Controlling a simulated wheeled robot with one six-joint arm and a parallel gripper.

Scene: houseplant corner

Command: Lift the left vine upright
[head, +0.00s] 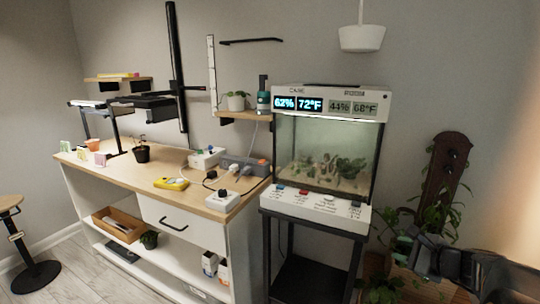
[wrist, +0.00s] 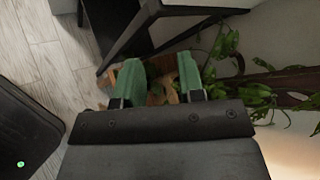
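Leafy green vines grow around a brown wooden plank (head: 447,165) at the right of the head view. Leaves (head: 408,213) hang left of the plank, and more leaves (head: 458,205) lie over its right side. I cannot tell for sure which stems belong to the left vine. My gripper (wrist: 160,74) has two green-padded fingers standing apart, with nothing clearly held between them. In the head view my gripper (head: 404,243) is low in front of the plant. In the wrist view vine leaves (wrist: 226,42) lie beyond and right of the fingers. An orange-brown surface shows behind the fingers, partly hidden.
A glass terrarium (head: 322,153) stands on a black stand (head: 309,250) left of the plant. A workbench (head: 130,172) with plugs and a yellow device (head: 171,183) is farther left. A stool (head: 33,270) stands at far left. A white hanging pot (head: 362,38) is above.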

